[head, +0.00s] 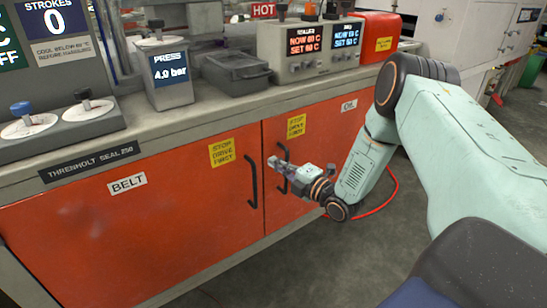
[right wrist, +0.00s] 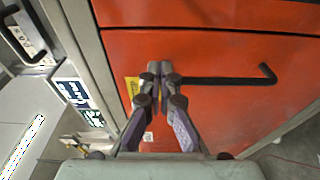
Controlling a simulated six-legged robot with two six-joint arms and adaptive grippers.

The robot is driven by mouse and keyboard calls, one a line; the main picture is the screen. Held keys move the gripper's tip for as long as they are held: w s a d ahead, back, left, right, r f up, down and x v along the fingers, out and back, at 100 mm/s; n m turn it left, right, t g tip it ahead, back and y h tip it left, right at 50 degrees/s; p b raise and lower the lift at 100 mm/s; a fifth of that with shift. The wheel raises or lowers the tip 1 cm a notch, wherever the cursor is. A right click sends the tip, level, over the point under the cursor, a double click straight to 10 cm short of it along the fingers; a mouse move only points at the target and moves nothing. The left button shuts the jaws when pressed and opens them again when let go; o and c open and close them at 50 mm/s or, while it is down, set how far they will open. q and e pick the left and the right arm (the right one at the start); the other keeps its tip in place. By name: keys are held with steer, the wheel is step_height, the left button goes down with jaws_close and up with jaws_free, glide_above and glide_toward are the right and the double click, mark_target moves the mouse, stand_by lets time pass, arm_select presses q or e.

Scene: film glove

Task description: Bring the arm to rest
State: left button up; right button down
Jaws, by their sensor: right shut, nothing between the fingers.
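My right arm (head: 450,140) reaches in from the right in the head view, in pale green with dark joints. Its gripper (head: 275,164) is in front of the orange cabinet doors, near the two black door handles. In the right wrist view the gripper's fingertips (right wrist: 160,70) are together with nothing between them. A black handle (right wrist: 225,81) runs to the right from behind the fingers; I cannot tell whether they touch it. My left gripper is not in view.
The orange cabinet (head: 130,230) stands under a grey counter (head: 205,118). A red cable (head: 385,197) lies on the floor. Floor at lower centre is clear.

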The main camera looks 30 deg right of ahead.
steer(key=s+p, duration=0.2)
steer(key=s, duration=0.5)
steer(key=shift+d+p, duration=0.15)
steer(key=shift+p, duration=0.15)
steer(key=shift+f, duration=0.1)
